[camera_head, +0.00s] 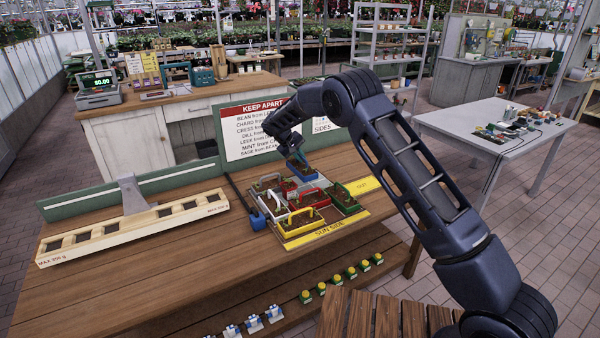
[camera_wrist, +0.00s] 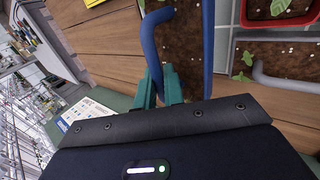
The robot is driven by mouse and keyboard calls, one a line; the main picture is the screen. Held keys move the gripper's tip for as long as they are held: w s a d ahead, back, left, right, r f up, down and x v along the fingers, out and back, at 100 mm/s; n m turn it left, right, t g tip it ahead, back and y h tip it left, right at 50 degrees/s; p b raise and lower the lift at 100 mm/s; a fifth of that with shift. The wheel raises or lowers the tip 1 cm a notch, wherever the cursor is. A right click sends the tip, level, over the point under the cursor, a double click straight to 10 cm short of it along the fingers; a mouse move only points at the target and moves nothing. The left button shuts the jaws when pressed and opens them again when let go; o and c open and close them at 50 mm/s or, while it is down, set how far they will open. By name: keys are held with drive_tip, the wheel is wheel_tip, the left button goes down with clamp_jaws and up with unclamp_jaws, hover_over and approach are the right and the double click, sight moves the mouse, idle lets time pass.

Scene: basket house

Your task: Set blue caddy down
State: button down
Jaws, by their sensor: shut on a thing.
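The blue caddy (camera_head: 302,171) holds dark soil and is at the back of the planting tray (camera_head: 330,232) in the head view. My gripper (camera_head: 291,150) is above it. In the wrist view my teal fingers (camera_wrist: 161,90) are shut on the caddy's blue handle (camera_wrist: 151,45). The caddy's soil and long blue wall (camera_wrist: 208,50) show beside the handle. The tray holds several other caddies, among them a red, a green and a yellow one. The gap under the blue caddy is hidden, so I cannot tell whether it touches anything.
A sign (camera_head: 255,128) headed "KEEP APART" stands behind the tray. A pale slotted rack (camera_head: 130,232) is on the left. A dark rod with a blue end (camera_head: 258,221) lies beside the tray. The table's left front is clear.

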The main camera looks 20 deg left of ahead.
sight(300, 171)
drive_tip(key=shift+f, duration=3.7)
drive_tip(key=shift+f, duration=0.15)
drive_tip(key=c, duration=1.5)
unclamp_jaws()
drive_tip(key=v, duration=1.2)
drive_tip(key=shift+r, duration=0.2)
